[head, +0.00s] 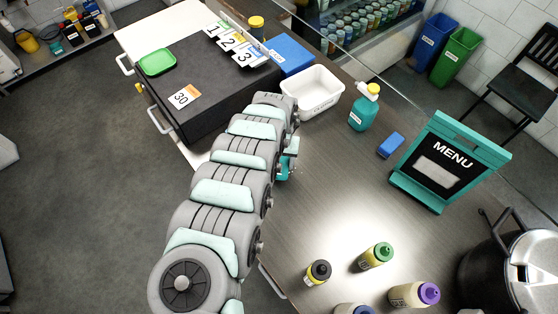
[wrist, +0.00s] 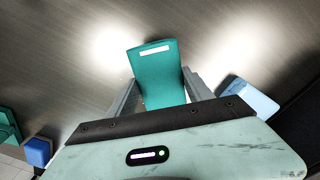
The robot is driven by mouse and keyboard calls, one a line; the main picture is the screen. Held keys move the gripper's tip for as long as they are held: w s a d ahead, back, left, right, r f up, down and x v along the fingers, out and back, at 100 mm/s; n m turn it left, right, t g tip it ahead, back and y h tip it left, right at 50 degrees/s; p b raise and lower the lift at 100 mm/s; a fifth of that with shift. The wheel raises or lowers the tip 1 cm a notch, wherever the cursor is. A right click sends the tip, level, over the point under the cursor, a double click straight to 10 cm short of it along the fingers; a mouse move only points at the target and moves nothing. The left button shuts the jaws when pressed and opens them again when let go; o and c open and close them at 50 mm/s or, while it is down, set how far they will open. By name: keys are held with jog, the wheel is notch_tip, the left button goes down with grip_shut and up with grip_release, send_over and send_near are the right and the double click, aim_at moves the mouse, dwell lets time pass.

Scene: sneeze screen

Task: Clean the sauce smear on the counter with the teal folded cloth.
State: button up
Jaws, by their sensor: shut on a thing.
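The teal folded cloth (wrist: 157,80) with a white label is between my gripper's (wrist: 161,88) two fingers in the wrist view. My gripper is shut on it, and it sticks out past the fingertips over the brown counter (wrist: 70,60). In the head view my arm hides most of the gripper; a small teal patch shows beside the arm's end over the counter (head: 325,200). I see no sauce smear in either view; the arm may hide it, and bright glare lies on the counter.
A white tub (head: 313,92), teal spray bottle (head: 362,112), blue block (head: 391,145) and MENU stand (head: 448,165) stand along the counter's far side. Several squeeze bottles (head: 376,256) stand at the front, with a dark pot (head: 505,265) at right. The middle counter is clear.

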jog(key=shift+r+p, duration=1.6)
jog(key=shift+r, duration=0.6)
jog(key=shift+w, duration=0.1)
